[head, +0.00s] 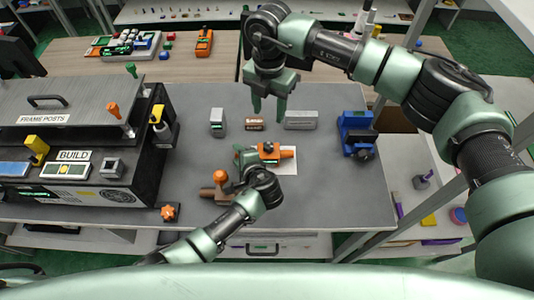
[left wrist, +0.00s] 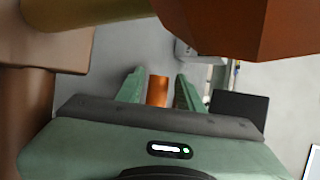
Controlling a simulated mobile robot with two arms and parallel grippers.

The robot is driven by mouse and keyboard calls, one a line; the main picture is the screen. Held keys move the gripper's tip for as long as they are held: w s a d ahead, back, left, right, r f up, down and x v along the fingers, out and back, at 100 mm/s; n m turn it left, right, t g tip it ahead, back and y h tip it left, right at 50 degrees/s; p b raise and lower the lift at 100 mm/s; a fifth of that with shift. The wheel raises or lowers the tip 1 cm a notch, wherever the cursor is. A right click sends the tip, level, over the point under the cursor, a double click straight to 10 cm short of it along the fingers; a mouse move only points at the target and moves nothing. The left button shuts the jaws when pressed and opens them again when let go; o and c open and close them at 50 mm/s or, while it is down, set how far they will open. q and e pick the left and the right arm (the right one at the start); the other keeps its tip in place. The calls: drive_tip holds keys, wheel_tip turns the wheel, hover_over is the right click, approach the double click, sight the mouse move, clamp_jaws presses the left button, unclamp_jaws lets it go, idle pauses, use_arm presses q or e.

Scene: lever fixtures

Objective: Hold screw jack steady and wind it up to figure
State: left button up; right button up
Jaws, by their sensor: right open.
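An orange fixture with a dark knob (head: 285,152) sits on a white sheet (head: 289,168) in mid table. A brown fixture with an orange top (head: 211,191) stands left of my left wrist. Which of them is the screw jack I cannot tell. My left gripper (head: 245,156) is low at the orange fixture's left end. In the left wrist view its fingers (left wrist: 158,92) are apart, with an orange piece (left wrist: 157,89) between them and grey gaps showing; contact is unclear. My right gripper (head: 268,108) hangs open and empty, above and behind the orange fixture.
Behind the fixtures stand a grey block (head: 218,122), a small brown labelled block (head: 254,124) and a pale grey block (head: 301,120). A blue vise-like fixture (head: 357,135) is at right. A black panelled machine (head: 90,190) fills the left. The table's right front is clear.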

use_arm(q)
drive_tip(key=shift+s+d+f, duration=0.1)
drive_tip(key=shift+s+d, duration=0.15)
drive_tip(key=shift+s, duration=0.35)
drive_tip(key=v, duration=1.1)
drive_tip(key=shift+w+r, duration=0.2)
drive_tip(key=shift+r, duration=0.15)
